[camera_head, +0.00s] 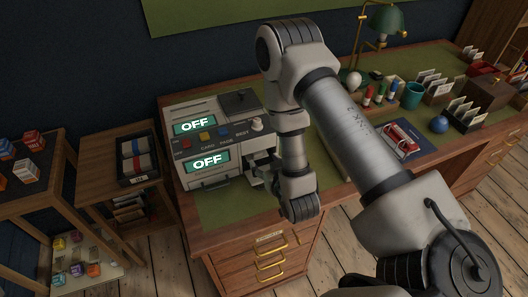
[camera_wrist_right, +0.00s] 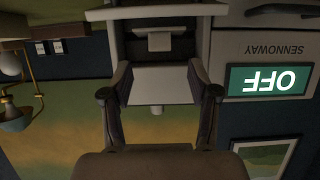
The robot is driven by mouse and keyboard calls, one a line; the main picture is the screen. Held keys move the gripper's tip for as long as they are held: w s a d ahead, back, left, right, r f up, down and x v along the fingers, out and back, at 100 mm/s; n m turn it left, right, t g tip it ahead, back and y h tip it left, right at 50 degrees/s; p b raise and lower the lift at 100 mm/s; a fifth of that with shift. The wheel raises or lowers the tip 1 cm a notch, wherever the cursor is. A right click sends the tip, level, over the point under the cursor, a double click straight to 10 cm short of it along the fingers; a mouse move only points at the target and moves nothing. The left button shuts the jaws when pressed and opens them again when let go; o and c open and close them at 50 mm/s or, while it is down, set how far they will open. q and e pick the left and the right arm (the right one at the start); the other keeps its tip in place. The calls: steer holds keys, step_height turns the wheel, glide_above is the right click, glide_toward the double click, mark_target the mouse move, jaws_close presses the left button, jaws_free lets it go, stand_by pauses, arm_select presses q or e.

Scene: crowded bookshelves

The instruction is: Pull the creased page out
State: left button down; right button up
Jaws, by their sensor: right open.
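The grey machine (camera_head: 215,150) stands on the desk with two lit displays, both reading OFF. Its lower display (camera_wrist_right: 270,80) also shows upside down in the right wrist view. There, a small white piece (camera_wrist_right: 159,42), perhaps the creased page, sits in a dark opening of the machine. A pale flat panel (camera_wrist_right: 160,87) lies nearer, between my fingers. My right gripper (camera_wrist_right: 160,82) is open, its fingers on either side of this panel; contact is unclear. In the head view my right gripper (camera_head: 262,172) is at the machine's front right side. My left gripper is not in view.
A side table with a dark tray (camera_head: 137,157) is left of the desk. To the right stand a green lamp (camera_head: 386,20), a teal cup (camera_head: 411,95), a blue ball (camera_head: 439,124) and card holders. Green desktop (camera_head: 235,205) is clear before the machine.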

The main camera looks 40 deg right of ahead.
mark_target(259, 154)
steer(key=p+x, duration=0.1)
steer(key=x, duration=0.5)
steer(key=shift+w+d, duration=0.1)
steer(key=shift+w, duration=0.05)
steer(key=shift+r, duration=0.1)
steer(key=shift+c, duration=0.7)
jaws_close()
